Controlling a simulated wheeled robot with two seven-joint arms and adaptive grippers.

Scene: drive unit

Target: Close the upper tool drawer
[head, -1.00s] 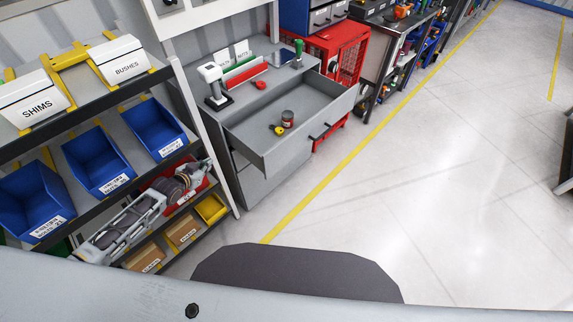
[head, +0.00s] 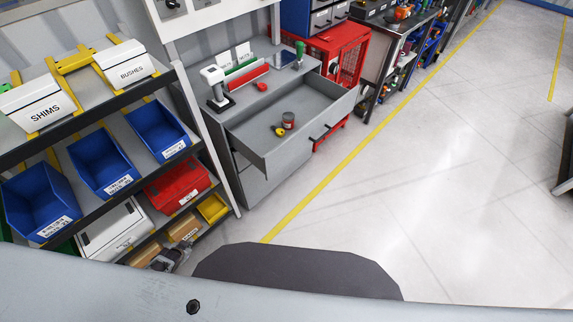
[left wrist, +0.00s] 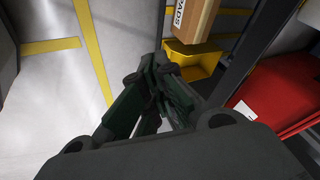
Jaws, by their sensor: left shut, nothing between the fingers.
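The upper tool drawer (head: 290,155) of the grey cabinet is pulled out in the head view. Its front faces right and carries dark handles (head: 320,132). Inside lie a small dark red can (head: 288,120) and a small yellow and dark item (head: 279,130). My left gripper (head: 170,256) is low beside the shelf rack, left of the drawer and apart from it. In the left wrist view its fingers (left wrist: 166,72) are together and empty, near a yellow bin (left wrist: 190,66). The drawer is not recognisable in that view. My right gripper is not in view.
A shelf rack with blue bins (head: 105,163), a red case (head: 178,187) and cardboard boxes stands at left. A red mesh cabinet (head: 340,60) stands behind. The floor (head: 430,190) right of the drawer is clear.

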